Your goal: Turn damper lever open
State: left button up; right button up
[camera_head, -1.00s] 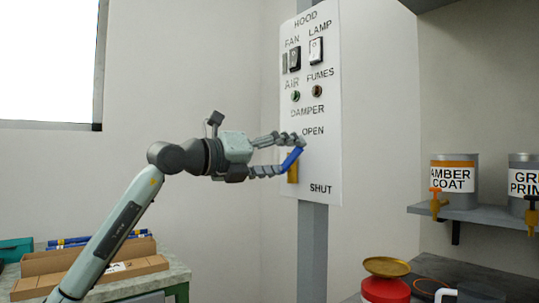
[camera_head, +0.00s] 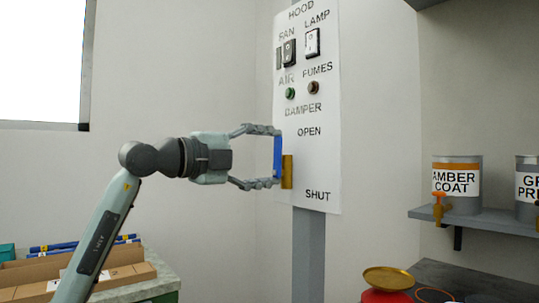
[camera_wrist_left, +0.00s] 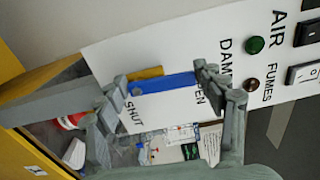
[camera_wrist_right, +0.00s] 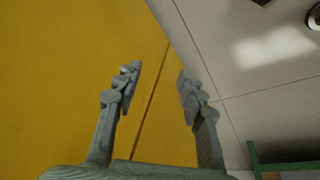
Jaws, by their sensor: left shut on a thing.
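The damper lever shows as a blue bar (camera_head: 277,156) standing upright at the left edge of the white panel (camera_head: 320,165), between the words OPEN and SHUT. A brass-coloured piece (camera_head: 287,172) sits right beside its lower part; how the two join is hidden. My left gripper (camera_head: 277,157) is shut on the blue bar, one fingertip at each end. In the left wrist view the bar (camera_wrist_left: 165,83) spans between the fingertips, with the brass piece (camera_wrist_left: 145,73) alongside. My right gripper (camera_wrist_right: 157,85) is open and empty, away from the panel.
Fan and lamp switches (camera_head: 312,42) and the green (camera_head: 290,93) and brown (camera_head: 314,88) indicators sit higher on the panel. A shelf (camera_head: 480,219) with paint cans stands right. A bench with cartons (camera_head: 120,280) is lower left.

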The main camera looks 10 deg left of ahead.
pick_arm(q)
jog(key=shift+a+n, duration=0.1)
jog(key=shift+n, duration=0.3)
jog(key=o, duration=1.7)
jog(key=shift+w, duration=0.1)
jog(key=v, duration=1.2)
